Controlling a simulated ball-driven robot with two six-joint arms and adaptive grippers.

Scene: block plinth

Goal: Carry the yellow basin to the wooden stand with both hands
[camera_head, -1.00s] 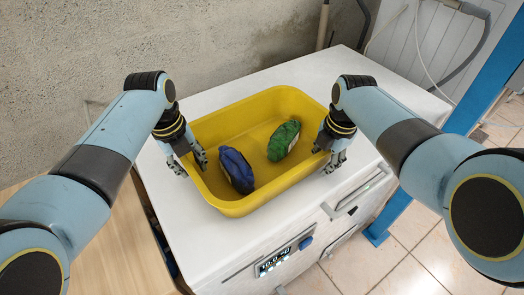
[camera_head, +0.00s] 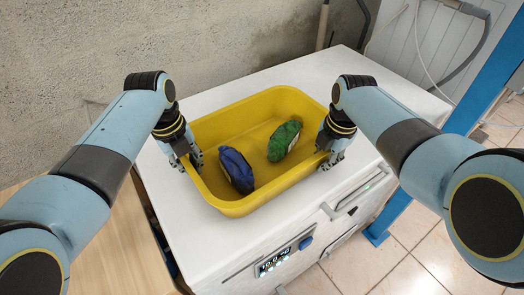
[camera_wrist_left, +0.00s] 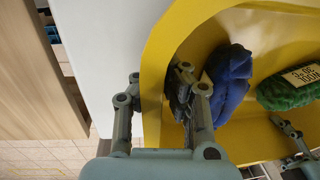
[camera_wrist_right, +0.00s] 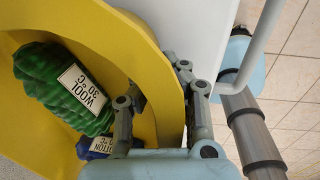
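The yellow basin (camera_head: 232,207) rests on a white-topped cabinet and holds a blue bundle (camera_head: 237,171) and a green bundle (camera_head: 284,141). My left gripper (camera_head: 188,161) is closed over the basin's left rim, one finger inside and one outside. It straddles the wall in the left wrist view (camera_wrist_left: 158,88). My right gripper (camera_head: 332,158) grips the right rim the same way; the wall passes between its fingers in the right wrist view (camera_wrist_right: 160,85). A pale wooden surface (camera_head: 115,245) lies at the lower left; I cannot tell whether it is the wooden stand.
The white cabinet top (camera_head: 170,205) is bare around the basin. Its front has a lit display (camera_head: 274,262) and a handle (camera_head: 352,198). A rough wall stands behind, a blue post (camera_head: 480,85) at the right, tiled floor below.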

